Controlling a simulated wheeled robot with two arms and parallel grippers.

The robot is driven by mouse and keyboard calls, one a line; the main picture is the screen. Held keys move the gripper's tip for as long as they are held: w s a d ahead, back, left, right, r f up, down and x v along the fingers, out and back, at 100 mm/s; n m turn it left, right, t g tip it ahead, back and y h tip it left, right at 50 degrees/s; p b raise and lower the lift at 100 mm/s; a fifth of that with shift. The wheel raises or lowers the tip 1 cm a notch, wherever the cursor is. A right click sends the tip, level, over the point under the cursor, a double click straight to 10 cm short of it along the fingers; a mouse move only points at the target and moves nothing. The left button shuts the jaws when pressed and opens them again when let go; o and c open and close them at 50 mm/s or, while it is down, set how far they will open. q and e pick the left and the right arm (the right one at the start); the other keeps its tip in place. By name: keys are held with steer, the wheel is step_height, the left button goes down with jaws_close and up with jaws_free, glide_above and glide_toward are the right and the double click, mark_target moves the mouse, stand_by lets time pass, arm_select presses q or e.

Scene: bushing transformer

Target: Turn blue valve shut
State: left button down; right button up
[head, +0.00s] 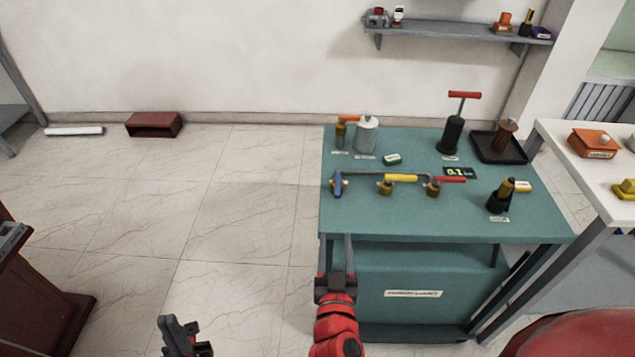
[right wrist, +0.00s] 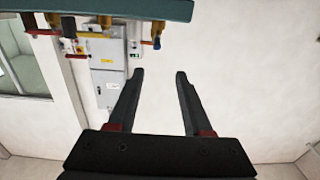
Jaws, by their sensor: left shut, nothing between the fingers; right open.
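The blue valve (head: 338,184) is at the left end of a pipe on the teal table. Its blue handle points across the pipe, while the yellow handle (head: 401,178) and red handle (head: 450,179) lie along it. The blue handle also shows in the right wrist view (right wrist: 156,42), near the table edge. My right gripper (head: 336,252) is open and empty in front of the table's front edge, nearer me than the blue valve and not touching it. Its spread fingers show in the right wrist view (right wrist: 158,76). My left gripper (head: 183,334) is shut and empty, low over the floor.
The teal table (head: 440,228) also carries a white canister (head: 366,135), a black pump with a red handle (head: 454,130), a dark tray (head: 485,150) and a black-based bottle (head: 500,197). A white table (head: 565,150) stands at right.

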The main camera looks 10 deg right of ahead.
steer(key=p, duration=0.4)
glide_toward(338, 186)
steer(key=x, duration=0.9)
steer(key=shift+w+d+f, duration=0.1)
steer(key=shift+w+d, duration=0.05)
steer(key=shift+w, duration=0.3)
jaws_close()
stand_by(0.6)
